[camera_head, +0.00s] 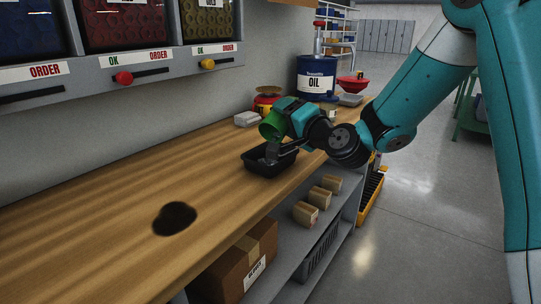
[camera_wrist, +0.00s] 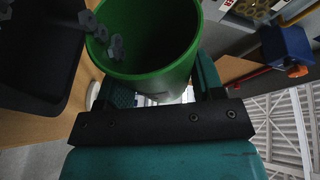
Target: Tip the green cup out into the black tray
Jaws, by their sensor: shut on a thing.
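The green cup (camera_head: 272,126) is in my gripper (camera_head: 286,120), over the black tray (camera_head: 258,165). The cup is tilted, with its mouth toward the lower left. In the wrist view the fingers close on both sides of the cup (camera_wrist: 150,74), and its inside is mostly dark. Several grey hex nuts (camera_wrist: 101,36) are at the cup's rim and just outside it, toward the tray (camera_wrist: 40,45). In the head view grey pieces (camera_head: 271,153) show above the tray. The tray stands on the wooden workbench; its floor is partly hidden.
A dark round patch (camera_head: 174,218) lies on the workbench (camera_head: 110,215) nearer me. A blue oil drum (camera_head: 316,78), a red-and-yellow container (camera_head: 265,102) and a grey box (camera_head: 247,119) stand behind the cup. The bench's left part is otherwise clear. Bins with buttons hang above.

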